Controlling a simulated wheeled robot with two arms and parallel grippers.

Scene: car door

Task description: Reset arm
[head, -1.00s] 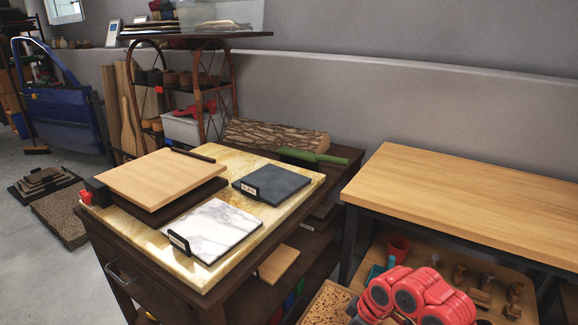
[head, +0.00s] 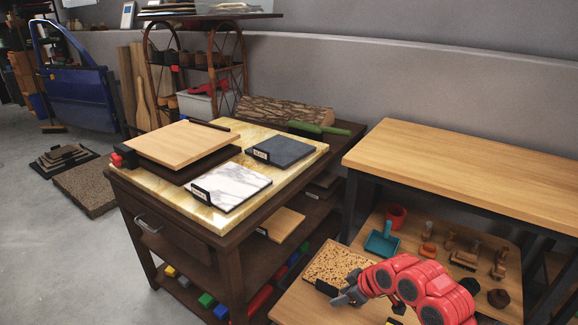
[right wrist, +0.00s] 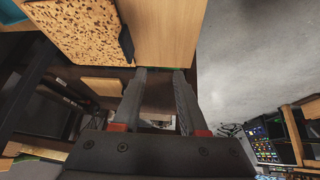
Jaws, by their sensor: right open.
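My right arm is red and enters the head view at the bottom right. Its dark grey right gripper (head: 347,297) is beside the speckled cork-like board (head: 341,262) on the low wooden shelf. I cannot tell from the head view whether they touch. In the right wrist view, the two fingers of my right gripper (right wrist: 160,74) are apart with nothing between them. My left gripper is in no view. The blue car door (head: 82,90) stands at the far left, well away from my right gripper.
A dark cart with a marble-like top (head: 215,219) holds several sample boards. A wooden worktable (head: 470,180) stands at the right. A teal scoop (head: 382,240), a red cup (head: 396,216) and several small wooden items sit on the low shelf.

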